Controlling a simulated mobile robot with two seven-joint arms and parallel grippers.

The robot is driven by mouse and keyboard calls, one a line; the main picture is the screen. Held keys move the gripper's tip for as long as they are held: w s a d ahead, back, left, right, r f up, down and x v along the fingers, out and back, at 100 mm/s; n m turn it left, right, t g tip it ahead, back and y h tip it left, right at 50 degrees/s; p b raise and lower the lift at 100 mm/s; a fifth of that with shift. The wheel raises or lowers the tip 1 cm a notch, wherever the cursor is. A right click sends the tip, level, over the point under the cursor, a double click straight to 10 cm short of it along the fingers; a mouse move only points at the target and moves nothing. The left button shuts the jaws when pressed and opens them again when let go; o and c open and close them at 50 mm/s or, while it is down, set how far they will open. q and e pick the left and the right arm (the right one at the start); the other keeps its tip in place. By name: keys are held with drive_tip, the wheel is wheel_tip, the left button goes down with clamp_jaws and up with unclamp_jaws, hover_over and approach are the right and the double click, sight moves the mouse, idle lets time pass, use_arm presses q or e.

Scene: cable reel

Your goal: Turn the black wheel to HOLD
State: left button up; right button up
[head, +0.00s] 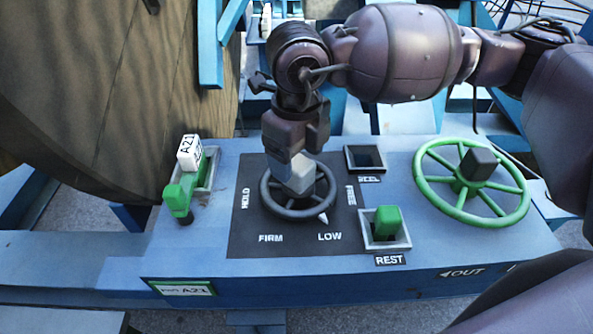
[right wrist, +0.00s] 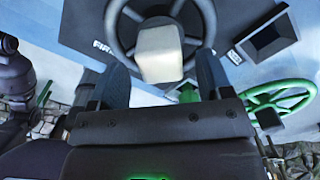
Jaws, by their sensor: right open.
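The black wheel (head: 297,213) lies on a dark panel marked HOLD on the left, FIRM at lower left, LOW at lower right and FREE on the right. Its white pointer (head: 323,217) is beside LOW, on the FREE side. A pale grey knob (head: 299,178) stands on the wheel. My right gripper (head: 297,160) comes down over the knob. In the right wrist view the fingers are apart, with the knob (right wrist: 160,55) in line between them and the wheel rim (right wrist: 208,22) beyond. Whether a finger touches the knob I cannot tell. My left gripper is not in view.
A green wheel (head: 430,202) with a dark knob stands to the right. A green lever (head: 387,222) sits in the REST slot, with an empty slot (head: 365,158) behind it. A green lever (head: 180,192) tagged A21 and a large wooden reel (head: 90,100) are left.

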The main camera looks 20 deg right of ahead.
drive_tip(key=shift+f+b, duration=0.45)
drive_tip(key=shift+f, duration=1)
drive_tip(key=c, duration=1.3)
drive_tip(key=shift+w, duration=0.1)
